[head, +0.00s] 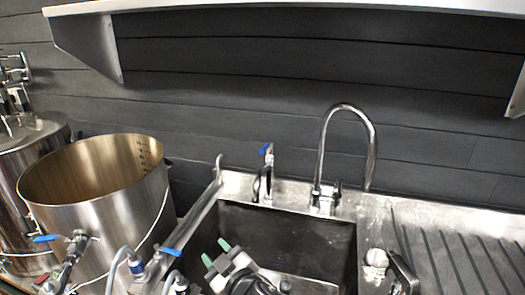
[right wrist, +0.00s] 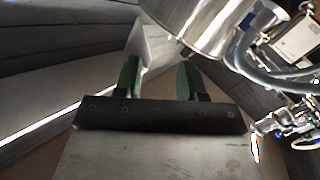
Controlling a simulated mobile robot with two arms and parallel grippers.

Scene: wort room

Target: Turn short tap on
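The short tap (head: 265,175), with a blue lever on top, stands at the back left rim of the sink. Its lever points up and to the left. My right gripper (head: 215,251) is in front of the tap and lower in the picture, over the left part of the sink area, apart from the tap. Its two green fingertips are apart with nothing between them; the right wrist view also shows this gripper (right wrist: 158,74) open and empty. The tap cannot be made out in the right wrist view. My left gripper is not in view.
A tall curved tap (head: 321,150) stands right of the short one. The sink (head: 310,222) has a ribbed drainboard (head: 455,250) to its right. A large steel pot (head: 105,215) with hoses and blue-handled valves stands left. A shelf (head: 290,5) hangs above.

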